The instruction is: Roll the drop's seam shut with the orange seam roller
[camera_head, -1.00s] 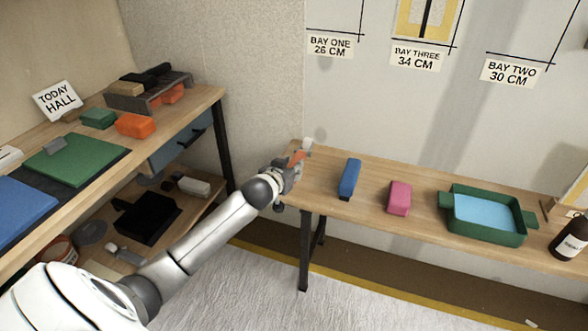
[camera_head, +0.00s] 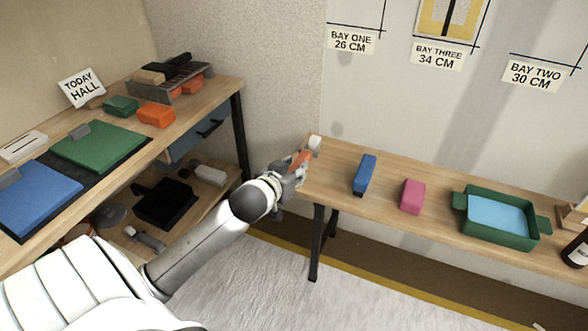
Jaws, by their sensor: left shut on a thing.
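The orange seam roller (camera_head: 300,157) has an orange handle and a pale roller head (camera_head: 315,143). My left gripper (camera_head: 296,165) is shut on its handle at the left end of the wall table (camera_head: 335,180). I cannot tell whether the roller touches the tabletop. A yellow-bordered panel with a dark vertical stripe (camera_head: 451,18) is on the wall above the Bay Three label (camera_head: 438,54); its top is cut off. I cannot tell whether that stripe is the drop's seam. My right gripper is not in view.
On the wall table are a blue block (camera_head: 364,174), a pink block (camera_head: 412,197), a green tray with blue liquid (camera_head: 470,231) and a dark bottle (camera_head: 577,252). A left bench (camera_head: 205,112) holds blue and green pads, an orange block and a rack.

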